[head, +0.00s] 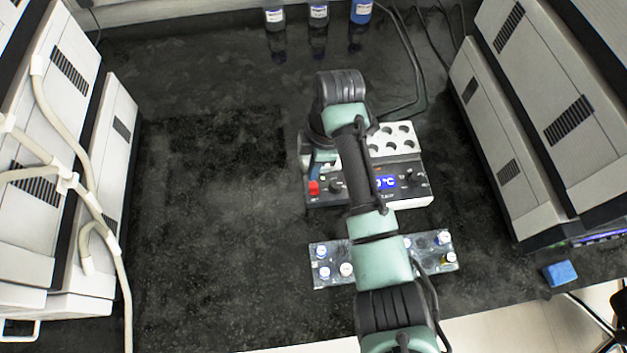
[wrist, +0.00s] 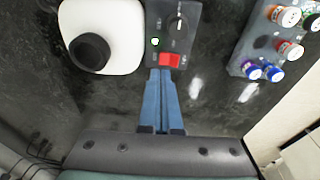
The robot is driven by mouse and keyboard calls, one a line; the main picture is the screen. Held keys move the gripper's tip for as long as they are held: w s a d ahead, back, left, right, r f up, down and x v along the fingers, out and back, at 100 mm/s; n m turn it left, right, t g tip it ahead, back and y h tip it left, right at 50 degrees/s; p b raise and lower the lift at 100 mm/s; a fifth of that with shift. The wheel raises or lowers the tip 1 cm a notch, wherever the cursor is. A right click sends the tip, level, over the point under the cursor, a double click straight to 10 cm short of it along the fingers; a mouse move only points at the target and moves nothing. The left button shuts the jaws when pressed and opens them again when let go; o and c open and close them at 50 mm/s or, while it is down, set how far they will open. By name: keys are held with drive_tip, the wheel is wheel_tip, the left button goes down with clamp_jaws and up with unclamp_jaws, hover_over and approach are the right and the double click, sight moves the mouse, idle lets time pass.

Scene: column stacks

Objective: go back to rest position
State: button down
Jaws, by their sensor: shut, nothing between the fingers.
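My gripper (wrist: 161,71) shows in the wrist view with its two blue fingers shut together and nothing between them. The heater's blue display is lit. My arm hides part of the heater.
A metal rack (head: 330,278) with several capped vials lies under my arm, also in the wrist view (wrist: 262,45). White instruments stand left (head: 115,140) and right (head: 490,140). Several bottles (head: 318,14) stand at the back. A blue block (head: 560,273) lies right. The left-centre bench is clear.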

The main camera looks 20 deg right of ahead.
wheel_tip(320, 180, up, 2)
drive_tip(key=shift+r+p, duration=0.1)
drive_tip(key=shift+p, duration=0.6)
